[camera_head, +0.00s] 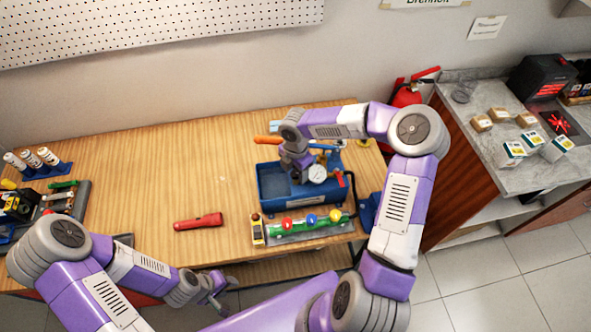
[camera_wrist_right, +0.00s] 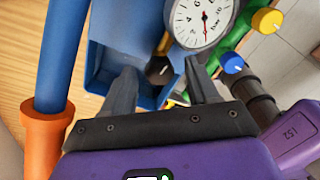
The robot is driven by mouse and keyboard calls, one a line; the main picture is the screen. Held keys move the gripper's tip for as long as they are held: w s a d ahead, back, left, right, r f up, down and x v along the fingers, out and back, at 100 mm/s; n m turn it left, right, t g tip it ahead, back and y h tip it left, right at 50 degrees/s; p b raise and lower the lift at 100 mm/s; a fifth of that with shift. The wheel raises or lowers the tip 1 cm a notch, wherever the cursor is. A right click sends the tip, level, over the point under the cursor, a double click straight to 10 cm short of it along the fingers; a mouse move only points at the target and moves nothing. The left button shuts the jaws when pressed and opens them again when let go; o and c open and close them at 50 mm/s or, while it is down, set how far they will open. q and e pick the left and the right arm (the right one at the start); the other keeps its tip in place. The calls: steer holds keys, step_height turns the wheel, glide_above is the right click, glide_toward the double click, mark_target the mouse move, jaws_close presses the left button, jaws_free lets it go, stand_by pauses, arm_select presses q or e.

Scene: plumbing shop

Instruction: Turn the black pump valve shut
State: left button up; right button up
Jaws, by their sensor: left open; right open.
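The blue pump unit (camera_head: 268,188) stands on the wooden table, with a round white gauge (camera_head: 317,173) on it. In the right wrist view the gauge (camera_wrist_right: 203,20) is just beyond the fingers. A small black valve knob (camera_wrist_right: 158,70) shows between and beyond the fingertips of my right gripper (camera_wrist_right: 161,72), which is open and empty. I cannot tell whether the fingers touch the knob. In the head view my right gripper (camera_head: 299,168) is over the pump and partly hides it; the black knob is hidden there. My left gripper (camera_head: 219,298) is open and empty at the table's front edge.
A red flashlight (camera_head: 198,222) lies left of the pump. A green manifold with coloured knobs (camera_head: 300,224) sits in front of the pump. The table's middle left is clear.

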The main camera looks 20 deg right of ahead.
steer(key=c, duration=1)
steer(key=shift+c, duration=0.2)
steer(key=shift+m, duration=0.3)
steer(key=m+b, duration=0.2)
steer(key=shift+w+m, duration=0.1)
steer(key=shift+m, duration=0.3)
steer(key=m+b, duration=0.2)
steer(key=m, duration=0.2)
steer(key=shift+m, duration=0.3)
steer(key=m+b, duration=0.2)
steer(key=m, duration=0.2)
steer(key=shift+m+b, duration=0.7)
steer(key=shift+m, duration=1.4)
